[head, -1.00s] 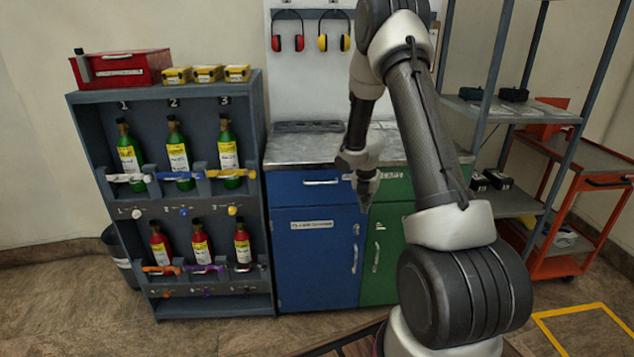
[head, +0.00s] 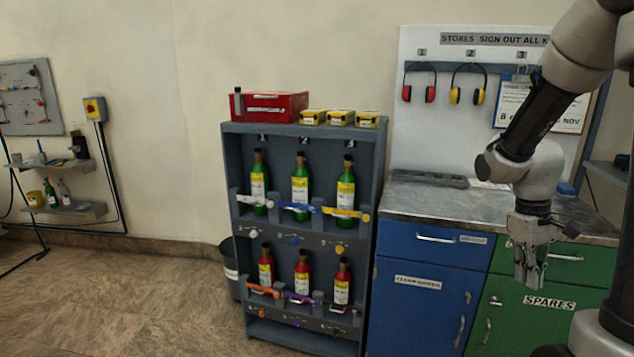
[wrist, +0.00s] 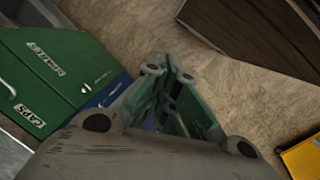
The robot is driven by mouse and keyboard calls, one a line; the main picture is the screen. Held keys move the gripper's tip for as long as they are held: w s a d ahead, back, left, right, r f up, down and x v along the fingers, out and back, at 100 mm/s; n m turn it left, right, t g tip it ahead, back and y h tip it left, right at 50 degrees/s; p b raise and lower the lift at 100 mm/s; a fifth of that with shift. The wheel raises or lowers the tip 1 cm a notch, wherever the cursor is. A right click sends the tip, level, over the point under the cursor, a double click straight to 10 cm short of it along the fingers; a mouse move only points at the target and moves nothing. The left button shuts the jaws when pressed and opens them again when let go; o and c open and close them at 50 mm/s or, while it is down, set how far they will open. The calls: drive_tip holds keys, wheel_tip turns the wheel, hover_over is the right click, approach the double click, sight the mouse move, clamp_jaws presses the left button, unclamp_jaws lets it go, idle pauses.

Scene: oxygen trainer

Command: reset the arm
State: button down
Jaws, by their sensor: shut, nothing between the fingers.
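My gripper (head: 528,278) hangs fingers-down at the right of the head view, in front of the green cabinet (head: 545,318) marked SPARES. Its fingers are shut with nothing between them. In the wrist view the gripper (wrist: 168,88) also shows closed and empty, above the brown floor, with the green cabinet (wrist: 55,65) to the left. My arm is bent, with the forearm coming down from the upper right of the head view.
A grey rack (head: 233,185) holds several green and red bottles, with a red case (head: 275,106) on top. The blue cabinet (head: 425,285) stands beside it under a metal worktop (head: 425,203). A bin (head: 230,272) stands left of the rack. The floor (head: 120,290) at left is clear.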

drive_tip(key=s+a+r+m+t, duration=0.1)
drive_tip(key=s+a+r+t, duration=0.2)
drive_tip(key=s+r, duration=0.3)
drive_tip(key=s+a+r+m+t+y, duration=0.1)
drive_tip(key=s+a+r+m+t, duration=0.1)
drive_tip(key=s+a+r, duration=0.3)
wheel_tip(320, 180, up, 4)
drive_tip(key=shift+s+a+t, duration=0.15)
drive_tip(key=shift+s+t, duration=0.25)
drive_tip(key=shift+t, duration=0.2)
